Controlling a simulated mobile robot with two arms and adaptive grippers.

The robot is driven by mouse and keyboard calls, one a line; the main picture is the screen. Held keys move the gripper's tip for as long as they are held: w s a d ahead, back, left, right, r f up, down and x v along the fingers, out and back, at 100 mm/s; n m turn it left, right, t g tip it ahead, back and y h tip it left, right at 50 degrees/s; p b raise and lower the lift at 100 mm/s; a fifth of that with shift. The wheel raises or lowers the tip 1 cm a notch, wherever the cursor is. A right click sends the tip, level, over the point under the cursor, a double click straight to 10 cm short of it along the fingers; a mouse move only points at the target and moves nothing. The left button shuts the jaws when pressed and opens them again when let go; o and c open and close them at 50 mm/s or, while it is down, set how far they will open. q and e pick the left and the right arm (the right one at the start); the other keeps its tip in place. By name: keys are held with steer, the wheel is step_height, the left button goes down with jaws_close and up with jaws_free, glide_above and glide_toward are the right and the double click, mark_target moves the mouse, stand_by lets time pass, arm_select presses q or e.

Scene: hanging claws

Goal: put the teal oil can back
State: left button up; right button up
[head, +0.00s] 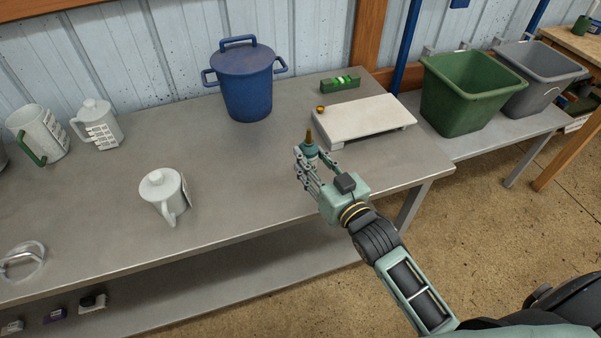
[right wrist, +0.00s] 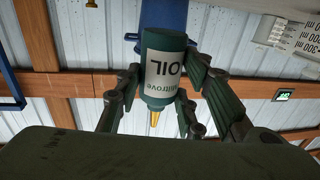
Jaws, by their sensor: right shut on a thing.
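The teal oil can (head: 310,147) with its brown-gold spout pointing up is held in my right gripper (head: 309,163), above the grey metal bench (head: 233,172). In the right wrist view the can (right wrist: 164,60) sits between the fingers of the right gripper (right wrist: 160,95), its white OIL label upside down and its spout toward the bottom of the picture. The gripper is shut on the can. My left gripper is not in view.
A blue lidded pot (head: 246,88), a green level (head: 340,84) and a low white platform (head: 363,119) with a small brass ball stand behind the gripper. A white lidded jug (head: 160,193) stands left. Green (head: 462,100) and grey (head: 540,75) bins stand right. Bench middle is clear.

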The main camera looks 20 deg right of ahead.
steer(key=w, duration=0.1)
steer(key=w+a+f, duration=0.1)
steer(key=w+f, duration=0.1)
steer(key=shift+a, duration=0.35)
steer(key=shift+w+f, duration=0.15)
steer(key=shift+f, duration=0.15)
step_height(320, 180, down, 3)
steer(key=shift+f+b, duration=0.15)
steer(key=shift+b, duration=0.15)
steer(key=shift+f, duration=0.35)
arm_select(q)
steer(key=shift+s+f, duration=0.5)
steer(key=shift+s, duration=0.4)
arm_select(e)
steer(key=o, duration=1.3)
steer(key=shift+c, duration=0.2)
